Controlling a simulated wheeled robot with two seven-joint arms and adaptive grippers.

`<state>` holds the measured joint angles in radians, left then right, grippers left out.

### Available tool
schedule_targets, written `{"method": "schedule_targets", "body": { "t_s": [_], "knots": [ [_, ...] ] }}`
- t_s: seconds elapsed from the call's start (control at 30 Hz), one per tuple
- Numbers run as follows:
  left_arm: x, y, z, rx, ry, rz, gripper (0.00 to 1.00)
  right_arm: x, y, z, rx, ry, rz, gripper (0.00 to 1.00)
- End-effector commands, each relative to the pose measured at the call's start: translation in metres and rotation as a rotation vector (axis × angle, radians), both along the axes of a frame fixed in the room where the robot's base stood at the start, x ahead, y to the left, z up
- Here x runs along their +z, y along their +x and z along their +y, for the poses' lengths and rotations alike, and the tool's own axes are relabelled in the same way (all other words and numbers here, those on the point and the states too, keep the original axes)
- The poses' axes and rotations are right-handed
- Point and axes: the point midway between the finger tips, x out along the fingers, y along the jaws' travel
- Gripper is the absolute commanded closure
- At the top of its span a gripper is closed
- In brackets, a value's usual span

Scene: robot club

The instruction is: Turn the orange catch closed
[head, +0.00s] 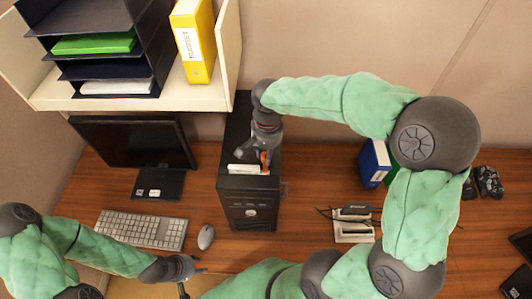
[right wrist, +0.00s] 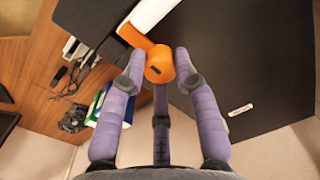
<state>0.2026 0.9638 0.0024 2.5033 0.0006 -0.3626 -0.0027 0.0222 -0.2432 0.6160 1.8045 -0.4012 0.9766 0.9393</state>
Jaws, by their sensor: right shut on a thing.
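The orange catch (right wrist: 160,66) sits beside a white part on top of the black computer tower. In the right wrist view it lies between the fingers of my right gripper (right wrist: 160,72), which is shut on it. In the head view the catch (head: 264,157) shows as a small orange spot, partly hidden by the gripper (head: 262,152). The tower (head: 248,191) stands upright on the wooden desk. My left gripper (head: 190,266) is low at the left, near the desk's front edge, apart from the catch; its fingers are too small to judge.
A keyboard (head: 140,228), a mouse (head: 206,237) and a monitor (head: 130,142) are left of the tower. Blue binders (head: 374,163) and a white device with cables (head: 352,225) are right of it. A shelf (head: 170,95) hangs at the upper left.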

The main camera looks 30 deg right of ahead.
Motion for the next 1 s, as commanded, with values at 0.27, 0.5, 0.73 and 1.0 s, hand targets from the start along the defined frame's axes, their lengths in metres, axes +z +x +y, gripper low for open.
{"method": "schedule_targets", "body": {
  "t_s": [0.27, 0.5, 0.73, 1.0],
  "knots": [
    [-0.001, 0.0, -0.0001, 0.0, 0.0, 0.0, 0.6, -0.0002, 0.0, 0.0001, -0.027, 0.0, 0.001, 1.0],
    [-0.0009, 0.0, 0.0, 0.0, 0.0, 0.0, 0.6, -0.0002, 0.0, 0.0001, -0.027, 0.0, 0.001, 1.0],
    [-0.001, 0.0001, 0.0, 0.0, 0.0, 0.0, 0.6, -0.0001, -0.0001, 0.0001, -0.026, 0.0, 0.001, 0.6],
    [-0.001, 0.0001, 0.0, 0.0, 0.0, 0.0, 0.6, 0.0051, 0.0005, -0.0002, -0.026, 0.0, -0.002, 0.6]
  ]
}}
